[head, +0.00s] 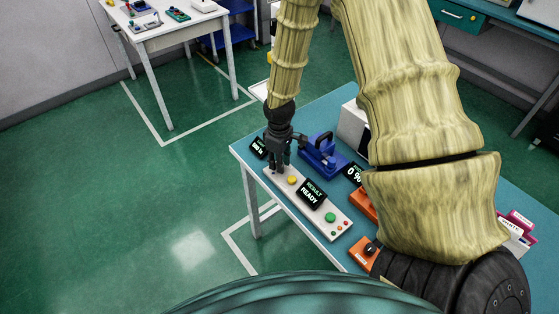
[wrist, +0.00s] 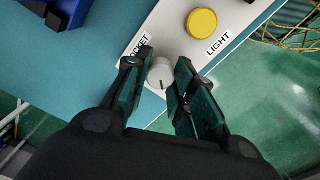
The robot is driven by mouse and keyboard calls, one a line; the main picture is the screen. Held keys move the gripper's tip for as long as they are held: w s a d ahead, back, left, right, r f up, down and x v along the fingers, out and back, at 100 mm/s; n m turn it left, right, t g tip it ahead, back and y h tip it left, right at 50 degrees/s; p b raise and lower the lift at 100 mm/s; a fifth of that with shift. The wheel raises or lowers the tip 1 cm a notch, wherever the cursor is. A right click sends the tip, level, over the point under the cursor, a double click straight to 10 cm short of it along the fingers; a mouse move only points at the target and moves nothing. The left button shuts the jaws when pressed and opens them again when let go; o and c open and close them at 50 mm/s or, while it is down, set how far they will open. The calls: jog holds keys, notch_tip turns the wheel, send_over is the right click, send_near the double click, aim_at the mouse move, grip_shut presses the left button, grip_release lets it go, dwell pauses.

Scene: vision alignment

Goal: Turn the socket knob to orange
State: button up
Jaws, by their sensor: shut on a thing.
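The socket knob (wrist: 160,73) is a small round light-grey knob with a dark mark at its lower edge in the wrist view. It sits on the white control panel (wrist: 172,35) beside a label partly hidden by a finger, of which "OCKET" shows. My gripper (wrist: 162,82) has one finger on each side of the knob and is shut on it. No orange marking shows around the knob. In the head view my gripper (head: 278,163) is down at the left end of the panel (head: 322,218) and hides the knob.
A yellow button (wrist: 202,23) labelled LIGHT is close to the knob. The panel bears a black display (head: 312,192) reading "RESULT READY" and a green button (head: 330,217). A blue fixture (head: 323,157) stands just behind my gripper. The teal table (head: 245,150) ends close by on the left.

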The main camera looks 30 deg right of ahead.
jog(key=shift+w+m, duration=0.15)
jog(key=shift+m, duration=1.65)
jog(key=shift+r, duration=0.1)
jog(key=o, duration=1.1)
jog(key=shift+c, duration=0.2)
notch_tip(320, 180, up, 12)
jog(key=shift+d, duration=0.1)
